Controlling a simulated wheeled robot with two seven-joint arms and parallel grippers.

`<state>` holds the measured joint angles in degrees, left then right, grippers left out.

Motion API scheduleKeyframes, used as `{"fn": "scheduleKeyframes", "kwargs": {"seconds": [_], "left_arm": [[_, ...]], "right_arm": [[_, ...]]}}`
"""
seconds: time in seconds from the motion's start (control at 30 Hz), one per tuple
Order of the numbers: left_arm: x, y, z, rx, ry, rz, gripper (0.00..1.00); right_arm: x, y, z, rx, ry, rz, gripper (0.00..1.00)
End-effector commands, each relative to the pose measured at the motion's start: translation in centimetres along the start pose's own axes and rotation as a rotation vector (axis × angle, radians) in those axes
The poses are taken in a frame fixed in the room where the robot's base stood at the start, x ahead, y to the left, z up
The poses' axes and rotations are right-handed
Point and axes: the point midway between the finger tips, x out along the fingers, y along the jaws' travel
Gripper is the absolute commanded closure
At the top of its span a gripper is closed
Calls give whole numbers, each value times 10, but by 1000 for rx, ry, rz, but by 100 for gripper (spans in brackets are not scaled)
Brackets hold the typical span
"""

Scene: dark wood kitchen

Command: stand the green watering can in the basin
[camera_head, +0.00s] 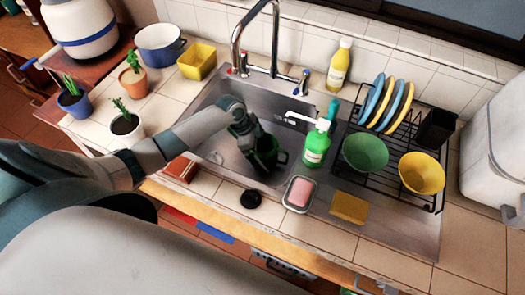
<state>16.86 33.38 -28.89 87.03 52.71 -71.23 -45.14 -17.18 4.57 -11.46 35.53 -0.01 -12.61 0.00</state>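I cannot tell whether the can touches the basin floor. What looks like part of my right gripper (368,285) shows at the bottom edge, cut off by the frame.
The tap (272,40) rises behind the basin. A green soap dispenser (316,146) stands close to the can's right. A dish rack (378,165) with plates and bowls stands farther right. A soap dish (289,203), a sponge (349,208) and a black disc (251,199) lie along the front.

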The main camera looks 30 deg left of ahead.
Motion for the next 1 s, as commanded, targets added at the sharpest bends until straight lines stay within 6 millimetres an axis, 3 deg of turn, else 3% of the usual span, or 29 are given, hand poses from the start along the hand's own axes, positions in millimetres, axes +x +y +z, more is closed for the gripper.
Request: {"fn": "scheduleKeyframes", "kwargs": {"seconds": [0.33,0.8,1.0], "left_arm": [[-21,-1,0,2,0,-2,3],[-100,-1,0,3,0,-3,3],[-118,-1,0,0,0,-1,3]], "right_arm": [[5,0,0,0,0,0,100],[23,0,2,0,0,0,100],[26,0,3,0,0,0,100]]}}
